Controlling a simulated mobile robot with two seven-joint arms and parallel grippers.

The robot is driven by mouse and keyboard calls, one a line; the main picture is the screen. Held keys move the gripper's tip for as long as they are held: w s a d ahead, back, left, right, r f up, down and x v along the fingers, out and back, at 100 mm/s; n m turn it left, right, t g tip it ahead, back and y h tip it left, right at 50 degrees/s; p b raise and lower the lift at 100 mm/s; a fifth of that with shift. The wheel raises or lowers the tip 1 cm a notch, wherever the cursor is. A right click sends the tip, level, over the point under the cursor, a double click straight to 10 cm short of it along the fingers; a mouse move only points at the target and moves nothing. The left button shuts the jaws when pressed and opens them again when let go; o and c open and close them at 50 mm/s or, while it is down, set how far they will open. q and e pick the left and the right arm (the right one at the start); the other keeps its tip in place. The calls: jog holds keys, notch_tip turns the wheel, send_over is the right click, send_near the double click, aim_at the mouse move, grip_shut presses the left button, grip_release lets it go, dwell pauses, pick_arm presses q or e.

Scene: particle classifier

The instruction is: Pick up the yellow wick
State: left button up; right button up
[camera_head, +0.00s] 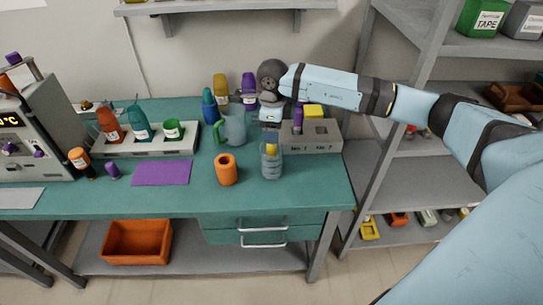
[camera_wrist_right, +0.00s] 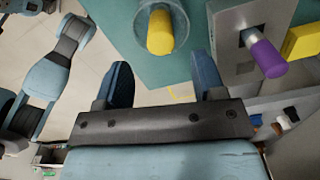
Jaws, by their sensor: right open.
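The yellow wick (camera_head: 272,149) is a short yellow cylinder in a clear jar (camera_head: 271,169) near the front of the green bench. In the right wrist view, the yellow wick (camera_wrist_right: 160,32) stands in the round clear jar (camera_wrist_right: 181,14), just beyond my fingertips. My right gripper (camera_head: 270,128) points down above the jar; its fingers are partly hard to make out there. In the right wrist view, my right gripper (camera_wrist_right: 163,75) is open with nothing between its dark blue fingers. My left gripper is not in view.
A grey block (camera_head: 322,144) right of the jar holds a purple-topped piece (camera_wrist_right: 267,58) and a yellow block (camera_head: 314,111). An orange cylinder (camera_head: 226,170) stands to the left, with a glass mug (camera_head: 233,128) behind. The bench front by the purple mat (camera_head: 161,173) is clear.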

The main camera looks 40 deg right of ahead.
jog(key=f, duration=0.5)
jog(key=shift+w+a+f+p, duration=0.1)
jog(key=shift+w+p, duration=0.1)
jog(key=shift+p, duration=0.15)
grip_shut()
